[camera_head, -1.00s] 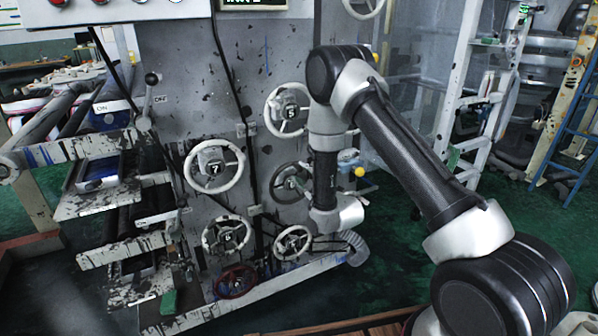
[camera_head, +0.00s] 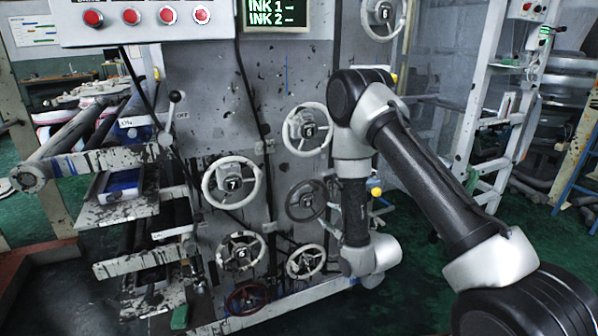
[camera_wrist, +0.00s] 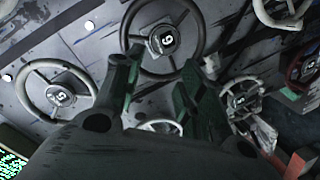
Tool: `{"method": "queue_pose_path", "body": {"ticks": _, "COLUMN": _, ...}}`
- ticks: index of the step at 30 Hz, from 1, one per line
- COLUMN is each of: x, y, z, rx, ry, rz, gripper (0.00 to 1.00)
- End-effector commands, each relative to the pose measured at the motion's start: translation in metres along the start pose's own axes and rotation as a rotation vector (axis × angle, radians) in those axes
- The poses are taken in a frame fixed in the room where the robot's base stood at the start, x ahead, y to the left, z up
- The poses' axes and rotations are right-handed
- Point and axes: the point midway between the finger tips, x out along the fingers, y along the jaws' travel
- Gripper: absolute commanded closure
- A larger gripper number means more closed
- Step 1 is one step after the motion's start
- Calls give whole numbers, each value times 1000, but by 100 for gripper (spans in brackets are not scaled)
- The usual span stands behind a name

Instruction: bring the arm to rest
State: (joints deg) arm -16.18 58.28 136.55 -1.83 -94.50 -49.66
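My arm reaches in from the lower right in the head view, bends at a high elbow (camera_head: 360,97), and hangs down in front of the machine's grey panel (camera_head: 285,85). Its wrist (camera_head: 370,260) is low, beside the handwheels. My gripper is not clearly visible there. In the wrist view my gripper (camera_wrist: 160,70) has its two dark fingers spread apart with nothing between them. A dark handwheel (camera_wrist: 163,40) lies beyond the fingertips. I cannot tell whether any finger touches it.
Several handwheels, including one marked 7 (camera_head: 233,183), cover the panel near my wrist. A lever (camera_head: 172,115) and rollers (camera_head: 75,150) stand at left. A display (camera_head: 274,16) reads INK 1 and INK 2. A white frame (camera_head: 483,100) stands at right. Green floor (camera_head: 420,285) shows below.

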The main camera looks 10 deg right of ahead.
Motion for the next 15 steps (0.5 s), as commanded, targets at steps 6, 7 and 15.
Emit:
{"method": "queue_pose_path", "body": {"ticks": 6, "x": -43, "y": -89, "z": 77, "rx": 239, "ry": -434, "rz": -391, "gripper": 60}}
{"method": "queue_pose_path", "body": {"ticks": 7, "x": -52, "y": -93, "z": 82, "rx": 271, "ry": -496, "rz": -430, "gripper": 60}}
{"method": "queue_pose_path", "body": {"ticks": 15, "x": -152, "y": -49, "z": 66, "rx": 536, "ry": -1016, "rz": -608, "gripper": 60}}
